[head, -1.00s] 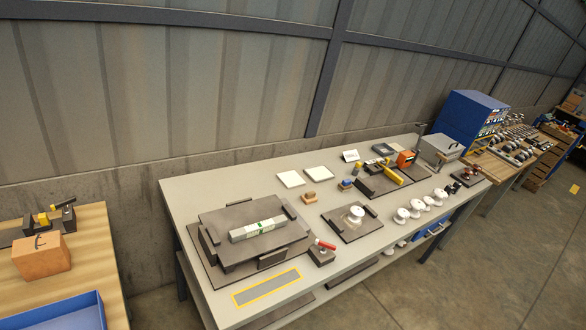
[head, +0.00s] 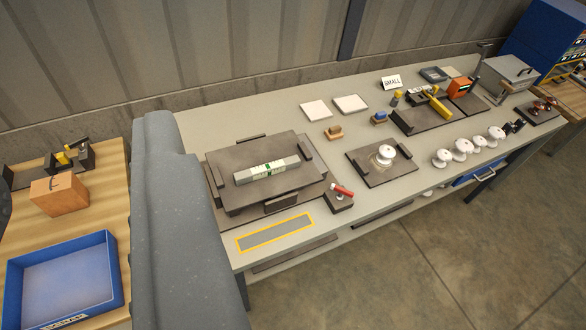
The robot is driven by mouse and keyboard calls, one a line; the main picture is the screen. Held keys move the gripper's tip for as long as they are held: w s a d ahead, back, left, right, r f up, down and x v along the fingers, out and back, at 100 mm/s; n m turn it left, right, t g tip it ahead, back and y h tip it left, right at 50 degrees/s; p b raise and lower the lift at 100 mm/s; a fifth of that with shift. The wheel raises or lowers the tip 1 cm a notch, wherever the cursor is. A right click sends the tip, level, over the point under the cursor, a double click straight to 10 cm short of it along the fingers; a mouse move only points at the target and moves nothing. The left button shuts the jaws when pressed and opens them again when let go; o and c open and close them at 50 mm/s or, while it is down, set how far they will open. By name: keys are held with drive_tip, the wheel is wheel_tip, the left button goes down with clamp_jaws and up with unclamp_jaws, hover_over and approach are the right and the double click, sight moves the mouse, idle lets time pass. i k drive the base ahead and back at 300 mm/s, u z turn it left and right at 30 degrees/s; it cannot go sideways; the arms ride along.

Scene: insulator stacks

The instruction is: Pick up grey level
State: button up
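The grey level (head: 266,171) is a long light-grey bar with green marks at its middle. It lies flat on a dark raised plate (head: 226,200) at the left part of the grey workbench. A grey arm link of mine (head: 180,215) stands in front of the bench's left end. My gripper's fingers do not show, so I cannot see whether they are open or shut. Nothing touches the level in this view.
A yellow-bordered strip (head: 275,233) is bare on the bench front. A red-handled block (head: 340,197) stands right of the plate. White insulators (head: 463,150) line the right front edge. A blue tray (head: 65,277) and an orange box (head: 59,194) are on the wooden table at left.

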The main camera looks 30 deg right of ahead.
sight(244, 177)
drive_tip(key=z, duration=0.1)
drive_tip(key=i, duration=1)
drive_tip(key=u, duration=0.1)
